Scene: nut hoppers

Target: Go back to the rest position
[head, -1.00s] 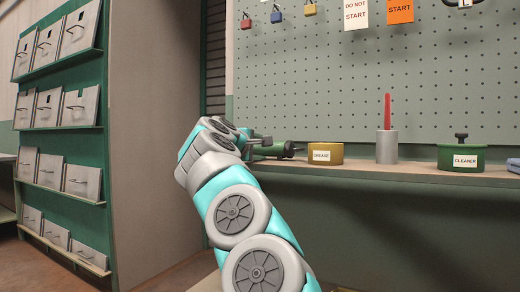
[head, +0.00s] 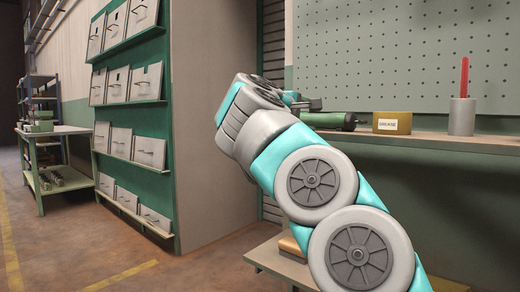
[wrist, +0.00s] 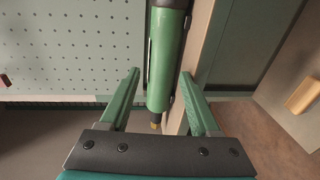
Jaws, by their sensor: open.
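My gripper (head: 306,104) is at the end of my raised arm, near the wall shelf, and is partly hidden behind my wrist in the head view. In the wrist view its two green fingers (wrist: 164,98) stand wide apart with nothing clamped between them. A green cylindrical tool (head: 330,121) lies on the shelf beside the gripper. In the wrist view the tool (wrist: 167,60) shows beyond and partly between the fingers, apart from both; whether it lies at finger depth I cannot tell.
The shelf (head: 430,138) also holds a grease tin (head: 392,123) and a grey cup (head: 461,117) with a red stick. A pegboard (head: 400,60) rises behind. A green hopper rack (head: 130,120) stands left, with a workbench (head: 55,150) beyond. Floor (head: 90,240) at lower left is clear.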

